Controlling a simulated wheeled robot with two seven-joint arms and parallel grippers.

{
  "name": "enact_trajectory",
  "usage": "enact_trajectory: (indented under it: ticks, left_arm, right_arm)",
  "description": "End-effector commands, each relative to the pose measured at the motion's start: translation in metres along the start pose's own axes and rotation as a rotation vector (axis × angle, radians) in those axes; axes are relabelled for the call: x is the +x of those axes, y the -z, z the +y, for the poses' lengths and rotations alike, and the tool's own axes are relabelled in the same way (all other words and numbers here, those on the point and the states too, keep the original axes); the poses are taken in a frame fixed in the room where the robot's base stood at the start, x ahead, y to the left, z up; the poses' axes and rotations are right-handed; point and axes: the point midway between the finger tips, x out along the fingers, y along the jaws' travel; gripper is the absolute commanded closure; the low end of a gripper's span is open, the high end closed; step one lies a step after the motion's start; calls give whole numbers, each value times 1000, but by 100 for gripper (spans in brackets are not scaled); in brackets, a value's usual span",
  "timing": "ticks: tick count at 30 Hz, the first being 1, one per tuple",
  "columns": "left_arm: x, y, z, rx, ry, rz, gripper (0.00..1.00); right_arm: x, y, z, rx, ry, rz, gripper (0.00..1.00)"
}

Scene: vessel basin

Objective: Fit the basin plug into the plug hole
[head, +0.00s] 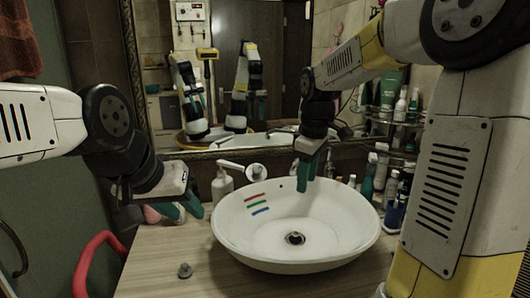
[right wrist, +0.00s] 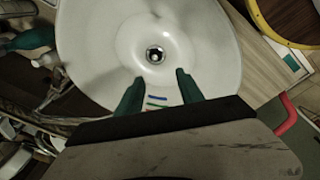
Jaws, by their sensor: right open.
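A white soap dispenser (head: 222,184) and a tap (head: 245,170) stand behind the basin. Several bottles (head: 391,187) crowd the right side. A red curved rail (head: 92,262) is at the front left.

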Motion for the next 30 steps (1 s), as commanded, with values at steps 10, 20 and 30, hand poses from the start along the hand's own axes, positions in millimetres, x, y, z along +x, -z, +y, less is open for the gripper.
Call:
enact_trajectory:
  ticks: [10,20,30]
  left_arm:
    - [0,0,0,0,0,0,64]
    - [0,0,0,0,0,0,64]
    - [0,0,0,0,0,0,64]
  right_arm:
    - [-54,-65,-76,494,-94,217,56]
    - [-58,-106,-133,863,-80,419,56]
    - [-56,-111,-142,929,-69,455,56]
